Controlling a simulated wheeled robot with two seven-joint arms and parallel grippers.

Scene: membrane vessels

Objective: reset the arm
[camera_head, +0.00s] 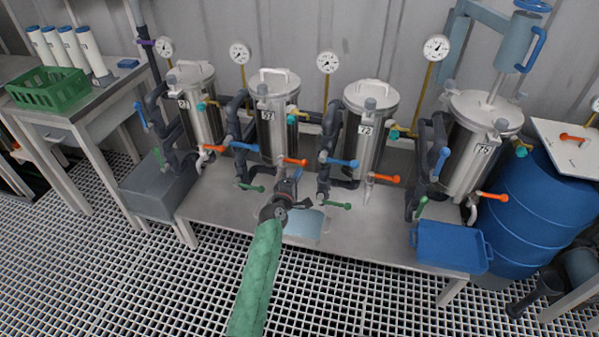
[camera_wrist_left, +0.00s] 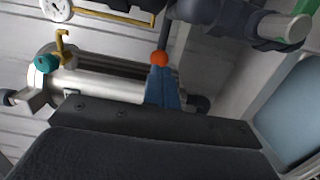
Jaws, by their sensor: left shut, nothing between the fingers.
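My left arm, in a green sleeve, comes in from the bottom of the head view. Its gripper (camera_head: 289,185) is shut and empty, in front of the vessel labelled 71 (camera_head: 277,120), just below an orange valve handle (camera_head: 293,161). In the left wrist view the dark gripper body fills the bottom, and the blue fingers (camera_wrist_left: 161,84) point up toward the orange handle end (camera_wrist_left: 159,58). Whether they touch it I cannot tell. A steel vessel (camera_wrist_left: 100,84) lies behind them. My right gripper is not in view.
The steel bench (camera_head: 370,232) carries several vessels with pipes, gauges and coloured valve handles. A blue tray (camera_head: 450,246) is at its right front, beside a blue drum (camera_head: 545,215). A green crate (camera_head: 48,90) stands on the left table. The grating floor (camera_head: 130,280) in front is clear.

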